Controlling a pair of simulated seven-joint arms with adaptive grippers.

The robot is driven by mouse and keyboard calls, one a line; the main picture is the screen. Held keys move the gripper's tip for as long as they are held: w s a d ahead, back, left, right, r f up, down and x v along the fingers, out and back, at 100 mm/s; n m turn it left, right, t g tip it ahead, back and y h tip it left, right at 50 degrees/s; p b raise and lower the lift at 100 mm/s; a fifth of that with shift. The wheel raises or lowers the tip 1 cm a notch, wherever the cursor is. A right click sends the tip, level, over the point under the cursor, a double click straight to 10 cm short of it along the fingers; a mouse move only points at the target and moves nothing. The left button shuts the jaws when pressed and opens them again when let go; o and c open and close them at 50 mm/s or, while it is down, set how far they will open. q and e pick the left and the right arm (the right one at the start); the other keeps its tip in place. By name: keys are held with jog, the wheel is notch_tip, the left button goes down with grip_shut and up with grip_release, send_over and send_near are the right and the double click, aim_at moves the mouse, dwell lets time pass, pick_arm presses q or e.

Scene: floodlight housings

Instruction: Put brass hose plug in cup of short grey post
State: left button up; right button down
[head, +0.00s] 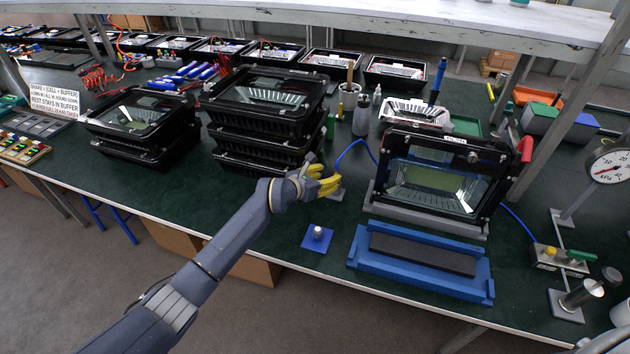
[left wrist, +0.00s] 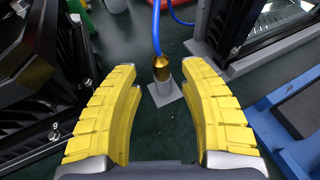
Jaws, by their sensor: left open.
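My left gripper (head: 326,181) has yellow fingers and is open in the middle of the bench; the left wrist view shows its fingers (left wrist: 163,112) spread, with nothing between the tips. The brass hose plug (left wrist: 161,67), on the end of a blue hose (left wrist: 157,28), stands upright at the top of the short grey post (left wrist: 162,87), just beyond the fingertips. How deep it sits in the cup cannot be seen. The post has a square grey base plate (left wrist: 164,97). In the head view my fingers hide most of the plug and post. My right gripper is not in view.
Stacked black floodlight housings (head: 265,105) stand close left of my gripper. An upright housing (head: 438,180) stands at right behind a blue tray (head: 420,262) with a dark pad. A small blue plate with a metal fitting (head: 318,236) lies in front. Green bench top between them is free.

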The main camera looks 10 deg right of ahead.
pick_arm(q)
jog(key=v, duration=0.6)
dwell(1.6)
